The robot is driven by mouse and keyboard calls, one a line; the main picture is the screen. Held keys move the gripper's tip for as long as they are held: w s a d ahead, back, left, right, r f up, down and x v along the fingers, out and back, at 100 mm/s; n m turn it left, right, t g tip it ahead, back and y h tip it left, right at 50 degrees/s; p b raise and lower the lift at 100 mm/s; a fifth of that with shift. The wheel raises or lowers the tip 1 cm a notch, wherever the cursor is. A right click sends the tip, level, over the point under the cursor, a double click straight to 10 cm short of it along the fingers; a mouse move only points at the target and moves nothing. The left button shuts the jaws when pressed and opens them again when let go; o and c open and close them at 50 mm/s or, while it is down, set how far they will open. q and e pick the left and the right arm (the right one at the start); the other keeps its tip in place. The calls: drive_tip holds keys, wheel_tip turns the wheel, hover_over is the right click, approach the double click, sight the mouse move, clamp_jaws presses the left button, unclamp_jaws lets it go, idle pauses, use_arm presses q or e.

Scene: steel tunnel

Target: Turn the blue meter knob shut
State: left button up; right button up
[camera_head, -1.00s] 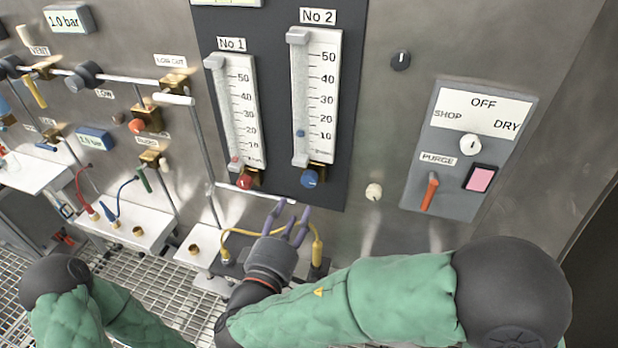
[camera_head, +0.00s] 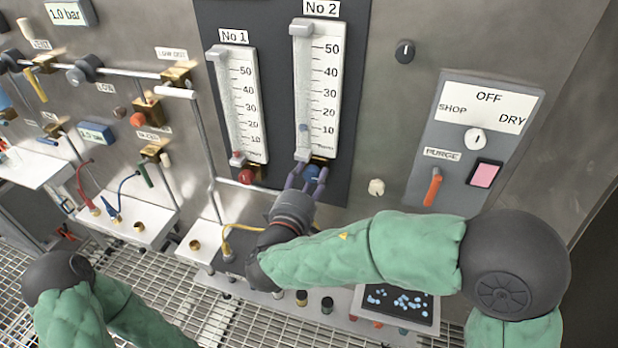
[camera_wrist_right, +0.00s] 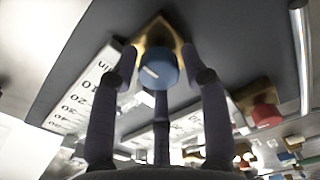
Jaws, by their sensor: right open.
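The blue meter knob (camera_head: 312,173) is at the foot of the No 2 flow meter (camera_head: 316,90), on a brass fitting. My right gripper (camera_head: 306,180) is at the knob with its purple-grey fingers spread open around it. In the right wrist view the blue knob (camera_wrist_right: 158,69), with a pale mark on its face, lies between the open fingers of my right gripper (camera_wrist_right: 160,85). Whether any finger touches it I cannot tell. A blue float shows low in the No 2 tube, near 10. My left arm shows at the lower left; its gripper is out of view.
The red knob (camera_head: 246,177) of the No 1 meter (camera_head: 238,105) is just left of the blue knob. A cream knob (camera_head: 376,187) is on the wall to the right. A grey switch panel (camera_head: 468,140) is further right. A tray of pale blue pieces (camera_head: 398,303) is below.

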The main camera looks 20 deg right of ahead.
drive_tip(key=c, duration=0.9)
drive_tip(key=shift+o, duration=0.2)
drive_tip(key=shift+n, duration=0.5)
drive_tip(key=n, duration=0.2)
drive_tip(key=shift+n, duration=0.4)
drive_tip(key=shift+f+n+p, duration=0.1)
drive_tip(key=shift+n+p, duration=0.35)
drive_tip(key=shift+n, duration=1.15)
